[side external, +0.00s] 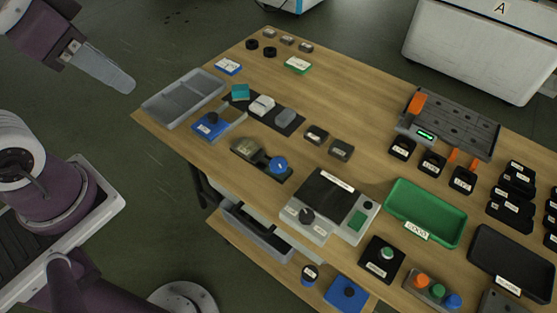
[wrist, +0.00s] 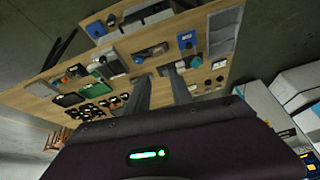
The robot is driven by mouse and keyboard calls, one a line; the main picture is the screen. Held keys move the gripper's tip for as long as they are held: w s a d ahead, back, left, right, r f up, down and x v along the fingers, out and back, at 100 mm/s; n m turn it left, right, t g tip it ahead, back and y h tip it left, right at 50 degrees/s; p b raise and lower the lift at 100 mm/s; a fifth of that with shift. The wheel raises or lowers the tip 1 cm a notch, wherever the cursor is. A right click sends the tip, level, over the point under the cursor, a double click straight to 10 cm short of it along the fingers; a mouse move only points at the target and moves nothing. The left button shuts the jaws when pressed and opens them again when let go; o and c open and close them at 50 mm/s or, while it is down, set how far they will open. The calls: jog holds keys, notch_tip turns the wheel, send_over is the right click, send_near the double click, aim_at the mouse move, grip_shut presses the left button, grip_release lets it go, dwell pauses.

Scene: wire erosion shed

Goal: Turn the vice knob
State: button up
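A small dark vice (side external: 250,152) with a round blue knob (side external: 278,165) at its right end lies near the table's front edge, left of the middle. I take this to be the vice of the task. In the wrist view the vice (wrist: 153,51) and its blue knob (wrist: 138,59) show beyond the fingertips. My gripper (side external: 126,84) is at the upper left in the side view, clear of the table and well away from the knob. In the wrist view its two fingers (wrist: 159,74) stand apart with nothing between them.
A blue block with a black knob (side external: 210,121) and a grey divided tray (side external: 184,98) lie left of the vice. A grey box with a black dial (side external: 306,215) stands to its right. A green tray (side external: 425,210) lies farther right.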

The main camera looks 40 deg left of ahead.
jog(key=o, duration=0.6)
jog(key=w+m, duration=0.2)
jog(key=w, duration=0.1)
jog(key=w+d+f+m+g, duration=0.1)
jog(key=w+m, duration=0.1)
jog(key=w, duration=0.1)
jog(key=w+f+m, duration=0.1)
jog(key=w+m, duration=0.1)
jog(key=w, duration=0.1)
jog(key=shift+d+g, duration=0.25)
jog(key=shift+g, duration=0.15)
jog(key=m+g, duration=0.3)
jog(key=m, duration=1)
send_over(279, 164)
jog(key=a, duration=0.1)
notch_tip(279, 164, down, 22)
jog(key=shift+m+g, duration=0.3)
jog(key=shift+m, duration=0.6)
jog(key=f, duration=0.6)
jog(key=d+f, duration=0.1)
jog(key=f, duration=0.2)
jog(key=shift+f, duration=0.5)
grip_shut()
